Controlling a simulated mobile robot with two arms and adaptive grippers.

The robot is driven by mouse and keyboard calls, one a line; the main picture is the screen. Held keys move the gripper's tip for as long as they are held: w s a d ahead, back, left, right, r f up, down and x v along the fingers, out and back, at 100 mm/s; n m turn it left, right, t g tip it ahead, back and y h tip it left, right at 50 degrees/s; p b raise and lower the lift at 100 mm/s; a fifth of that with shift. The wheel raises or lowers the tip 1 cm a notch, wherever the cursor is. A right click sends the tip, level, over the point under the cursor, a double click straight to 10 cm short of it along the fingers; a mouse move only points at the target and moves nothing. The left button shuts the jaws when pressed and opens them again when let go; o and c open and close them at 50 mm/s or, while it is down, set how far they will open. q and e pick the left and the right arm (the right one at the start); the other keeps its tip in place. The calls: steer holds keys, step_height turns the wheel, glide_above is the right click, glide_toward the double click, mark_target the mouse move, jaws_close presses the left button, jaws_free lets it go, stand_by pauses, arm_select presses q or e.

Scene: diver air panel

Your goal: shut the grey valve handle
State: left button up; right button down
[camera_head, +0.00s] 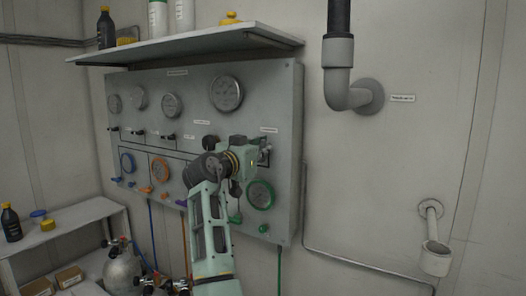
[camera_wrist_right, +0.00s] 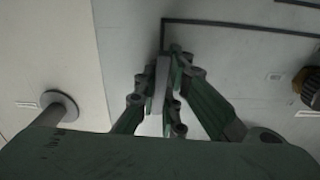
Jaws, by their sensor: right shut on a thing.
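The air panel (camera_head: 284,100) is a grey-green board on the wall in the head view, with round gauges and small valves. My right gripper (camera_head: 258,155) is at the panel's right side, above the green-rimmed gauge (camera_head: 261,195). In the right wrist view, its fingers (camera_wrist_right: 170,75) are closed on the two sides of a narrow light grey bar, the grey valve handle (camera_wrist_right: 161,76). In the head view the gripper and wrist hide most of the handle. My left gripper is not in view.
A shelf (camera_head: 190,46) with bottles juts out above the panel. A grey pipe elbow (camera_head: 345,92) sticks out of the wall on the right. A low shelf (camera_head: 68,228) and a gas cylinder (camera_head: 121,268) stand at lower left. The wall right of the panel is mostly clear.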

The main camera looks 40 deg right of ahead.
steer(key=m+b, duration=0.2)
steer(key=b, duration=0.1)
steer(key=shift+f+m, duration=0.2)
steer(key=shift+m, duration=0.1)
steer(key=shift+s+m+b, duration=0.1)
steer(key=shift+m+b, duration=0.8)
steer(key=shift+b, duration=0.05)
steer(key=m+b, duration=0.1)
steer(key=m, duration=0.1)
steer(key=shift+m+b, duration=0.35)
steer(key=shift+m, duration=0.05)
steer(key=m+b, duration=0.1)
steer(key=m, duration=0.3)
steer(key=shift+m+b, duration=0.3)
steer(key=shift+b, duration=0.1)
steer(key=m+b, duration=0.1)
steer(key=m, duration=0.4)
steer(key=shift+f+m, duration=0.1)
steer(key=shift+m, duration=0.2)
steer(key=c, duration=1.8)
jaws_free()
steer(key=shift+s, duration=0.1)
steer(key=shift+c, duration=0.2)
